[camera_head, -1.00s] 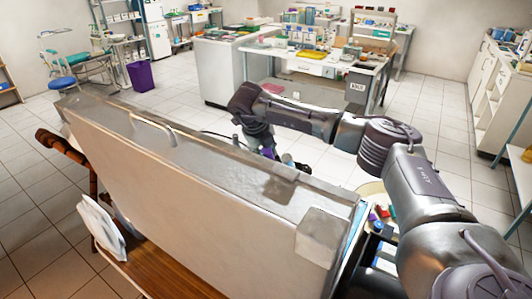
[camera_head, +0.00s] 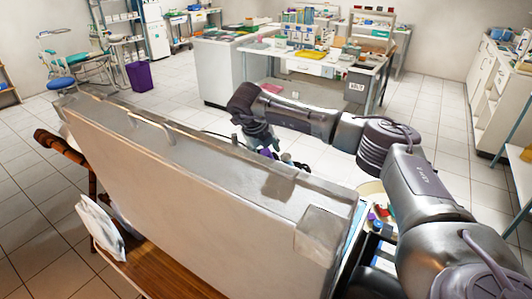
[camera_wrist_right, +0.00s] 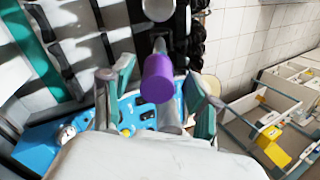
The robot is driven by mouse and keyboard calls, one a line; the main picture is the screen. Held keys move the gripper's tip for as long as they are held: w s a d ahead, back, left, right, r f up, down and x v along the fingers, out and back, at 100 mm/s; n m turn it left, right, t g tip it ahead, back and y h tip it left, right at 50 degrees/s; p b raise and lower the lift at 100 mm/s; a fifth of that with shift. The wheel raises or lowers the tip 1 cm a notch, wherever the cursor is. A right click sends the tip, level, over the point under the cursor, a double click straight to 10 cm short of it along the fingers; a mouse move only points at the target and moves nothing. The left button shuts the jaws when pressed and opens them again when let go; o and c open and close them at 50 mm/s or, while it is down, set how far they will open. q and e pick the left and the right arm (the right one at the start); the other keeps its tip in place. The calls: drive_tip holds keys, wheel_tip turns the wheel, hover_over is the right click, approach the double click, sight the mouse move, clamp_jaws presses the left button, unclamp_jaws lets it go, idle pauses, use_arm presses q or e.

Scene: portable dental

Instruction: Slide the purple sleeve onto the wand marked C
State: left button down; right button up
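The purple sleeve (camera_wrist_right: 158,78) shows in the right wrist view between the fingers of my right gripper (camera_wrist_right: 162,84). A grey rod (camera_wrist_right: 171,116) shows below the sleeve and a thin grey part (camera_wrist_right: 160,46) above it, so the sleeve appears to be around a rod. I cannot read a letter mark on it. The right fingers are spread with visible gaps to the sleeve on both sides. In the head view my right gripper (camera_head: 262,137) is behind the case lid, its fingertips partly hidden. My left gripper is out of view.
A large grey lid (camera_head: 190,190) blocks much of the head view. A blue panel (camera_wrist_right: 75,140) with small fittings lies below the gripper in the wrist view. A white cylinder (camera_wrist_right: 158,9) is just above the sleeve. A worktable (camera_head: 315,66) stands at the back.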

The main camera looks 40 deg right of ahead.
drive_tip(key=shift+r, duration=0.1)
drive_tip(key=v, duration=1.1)
drive_tip(key=shift+r, duration=0.35)
drive_tip(key=shift+s+a+f, duration=0.1)
drive_tip(key=shift+a, duration=0.05)
